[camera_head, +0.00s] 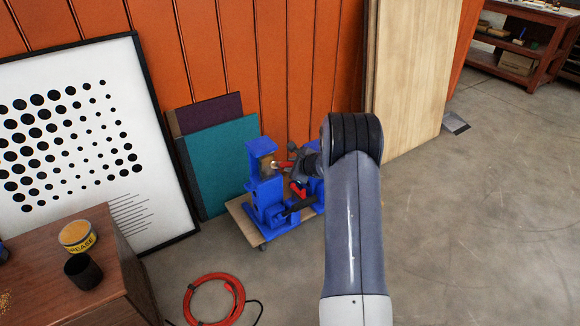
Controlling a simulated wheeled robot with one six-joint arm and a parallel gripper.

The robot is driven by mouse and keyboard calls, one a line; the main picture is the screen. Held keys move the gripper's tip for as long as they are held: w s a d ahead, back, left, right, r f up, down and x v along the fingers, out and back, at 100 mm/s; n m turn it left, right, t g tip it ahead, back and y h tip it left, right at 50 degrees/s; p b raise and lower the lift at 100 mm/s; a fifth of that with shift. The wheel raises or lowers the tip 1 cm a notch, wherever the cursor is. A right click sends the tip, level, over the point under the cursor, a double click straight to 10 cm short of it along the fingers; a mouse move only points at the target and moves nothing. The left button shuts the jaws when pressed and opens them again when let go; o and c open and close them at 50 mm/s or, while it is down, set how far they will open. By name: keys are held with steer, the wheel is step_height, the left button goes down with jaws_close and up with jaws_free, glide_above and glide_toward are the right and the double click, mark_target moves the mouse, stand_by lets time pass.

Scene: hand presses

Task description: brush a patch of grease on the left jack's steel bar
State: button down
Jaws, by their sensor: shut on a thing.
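The left jack (266,194) is blue and stands upright on a low wooden board. Its steel bar (267,167) shows as a short brownish-grey stretch below the blue top block. My gripper (291,162) is just right of this bar, shut on a small brush with a red handle (284,165). The brush's pale tip points left and lies at or very close to the bar; I cannot tell whether it touches. Any grease on the bar is too small to make out. A second blue jack (318,190) is mostly hidden behind my arm.
An open yellow grease tin (78,236) and a black cup (83,271) stand on the brown wooden cabinet (125,297). A red coiled hose (213,299) lies on the floor. Teal and purple boards (223,160) lean behind the jacks.

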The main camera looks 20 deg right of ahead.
mark_target(282, 166)
steer(key=shift+r, duration=0.35)
steer(key=shift+a+f+b, duration=0.2)
steer(key=shift+a+b, duration=0.4)
steer(key=shift+b, duration=0.05)
steer(key=shift+d+r, duration=0.6)
steer(key=shift+r, duration=0.05)
